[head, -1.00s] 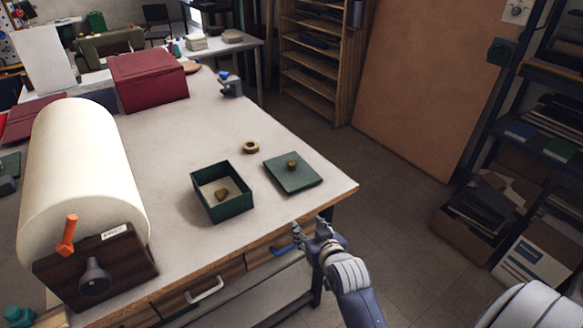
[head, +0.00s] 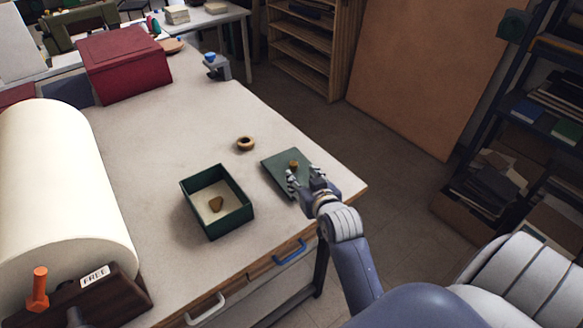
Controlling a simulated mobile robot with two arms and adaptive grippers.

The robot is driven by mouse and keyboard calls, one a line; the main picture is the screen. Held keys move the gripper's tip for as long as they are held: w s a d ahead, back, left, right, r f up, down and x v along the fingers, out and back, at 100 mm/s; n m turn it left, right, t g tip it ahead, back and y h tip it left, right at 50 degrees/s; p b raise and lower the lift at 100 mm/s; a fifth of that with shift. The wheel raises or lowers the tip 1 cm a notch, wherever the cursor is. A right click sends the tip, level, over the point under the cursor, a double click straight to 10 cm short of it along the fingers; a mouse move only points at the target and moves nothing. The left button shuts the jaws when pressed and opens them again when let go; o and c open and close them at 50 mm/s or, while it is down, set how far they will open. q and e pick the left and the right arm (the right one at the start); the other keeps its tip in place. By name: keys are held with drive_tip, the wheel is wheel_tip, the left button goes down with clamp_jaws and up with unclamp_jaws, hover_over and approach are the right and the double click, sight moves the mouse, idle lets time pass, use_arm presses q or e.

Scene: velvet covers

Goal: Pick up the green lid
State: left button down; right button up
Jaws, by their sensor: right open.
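The green lid (head: 276,162) lies flat on the table near its right edge, with a small round wooden knob (head: 294,165) on top. My right gripper (head: 301,178) is open and hangs over the near right part of the lid, close to the knob. It hides that part of the lid. I cannot tell whether the fingers touch the lid. The open green box (head: 232,224) stands to the left of the lid, with a small brown piece lying inside. My left gripper is not in view.
A wooden ring (head: 245,143) lies behind the box. A large white roll (head: 60,190) fills the left of the table (head: 165,130). A dark red box (head: 125,65) and a grey clamp (head: 217,68) stand farther back. The table middle is clear.

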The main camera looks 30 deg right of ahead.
sight(295, 166)
drive_tip(key=shift+x, duration=1.2)
drive_tip(key=shift+w+d+f, duration=0.1)
drive_tip(key=shift+w+f, duration=0.05)
drive_tip(key=shift+w, duration=0.2)
drive_tip(key=shift+w+d+f+p, duration=0.1)
drive_tip(key=shift+w+d+p, duration=0.15)
drive_tip(key=shift+w+p, duration=0.25)
drive_tip(key=shift+w+d+f+p, duration=0.15)
drive_tip(key=shift+w+d+p, duration=0.15)
drive_tip(key=shift+w, duration=0.3)
drive_tip(key=shift+x, duration=1)
drive_tip(key=shift+w+d+f, duration=0.15)
drive_tip(key=shift+w+f, duration=0.15)
drive_tip(key=shift+f, duration=0.05)
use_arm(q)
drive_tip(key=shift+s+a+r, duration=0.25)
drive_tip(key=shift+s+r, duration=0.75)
use_arm(e)
clamp_jaws()
